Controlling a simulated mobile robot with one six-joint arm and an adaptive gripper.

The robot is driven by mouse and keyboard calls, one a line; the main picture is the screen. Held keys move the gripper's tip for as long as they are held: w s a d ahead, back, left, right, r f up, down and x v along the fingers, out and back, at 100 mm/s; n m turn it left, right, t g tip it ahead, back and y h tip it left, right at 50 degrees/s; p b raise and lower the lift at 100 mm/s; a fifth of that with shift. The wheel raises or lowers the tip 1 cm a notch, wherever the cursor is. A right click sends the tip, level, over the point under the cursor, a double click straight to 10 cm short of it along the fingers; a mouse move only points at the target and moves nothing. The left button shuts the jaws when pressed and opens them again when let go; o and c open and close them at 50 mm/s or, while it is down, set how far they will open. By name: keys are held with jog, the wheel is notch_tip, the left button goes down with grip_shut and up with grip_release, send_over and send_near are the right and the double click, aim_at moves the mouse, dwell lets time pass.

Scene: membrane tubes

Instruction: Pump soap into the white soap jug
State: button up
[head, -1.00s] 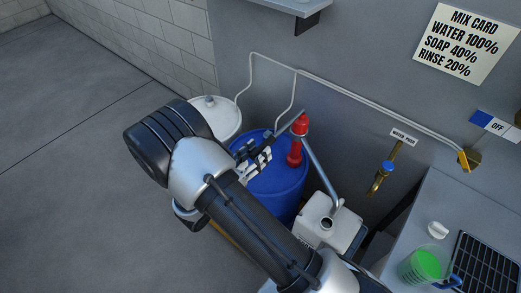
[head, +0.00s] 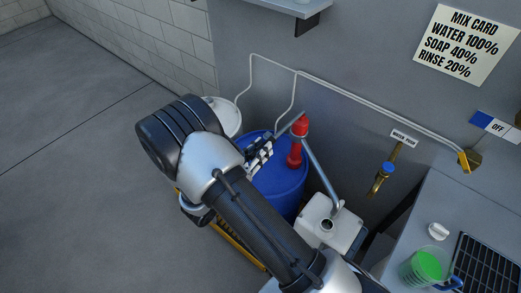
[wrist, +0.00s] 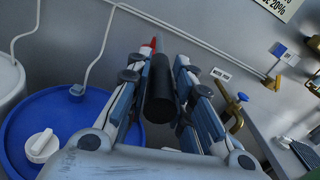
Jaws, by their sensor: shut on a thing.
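The red hand pump (head: 295,158) stands on the blue drum (head: 280,188), with a grey lever at its top. My gripper (head: 264,148) is shut on the lever's black grip (wrist: 160,92), which lies between the fingers in the wrist view. The drum also shows in the wrist view (wrist: 40,110). The pump's grey spout pipe (head: 320,172) slopes down right to the white soap jug (head: 346,236). The pipe's end is at the jug's open dark mouth; whether it is inside I cannot tell. The liquid level in the jug is hidden.
A white drum (head: 226,115) stands behind left. A brass water tap with a blue knob (head: 388,167) is on the wall. The grey counter at right holds a green-filled cup (head: 427,266), a white cap (head: 438,230) and a black grate (head: 480,262). The floor at left is clear.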

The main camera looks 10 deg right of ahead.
aim_at(275, 136)
grip_shut()
jog(key=shift+r+p, duration=0.55)
jog(key=shift+p, duration=0.1)
jog(key=r+y+p, duration=0.1)
jog(key=r+p, duration=0.1)
jog(key=p, duration=0.1)
jog(key=d+r+g+y+p, duration=0.1)
jog(key=r+p, duration=0.2)
jog(key=w+r+g+y+p, duration=0.1)
jog(key=r+p, duration=0.2)
jog(key=shift+d+p, duration=0.2)
jog(key=shift+p, duration=0.15)
jog(key=w+d+r+g+y+p, duration=0.3)
jog(key=r+p, duration=0.4)
jog(key=p, duration=0.3)
jog(key=shift+w+d+y, duration=0.15)
jog(key=shift+d+y, duration=0.55)
jog(key=shift+d, duration=0.05)
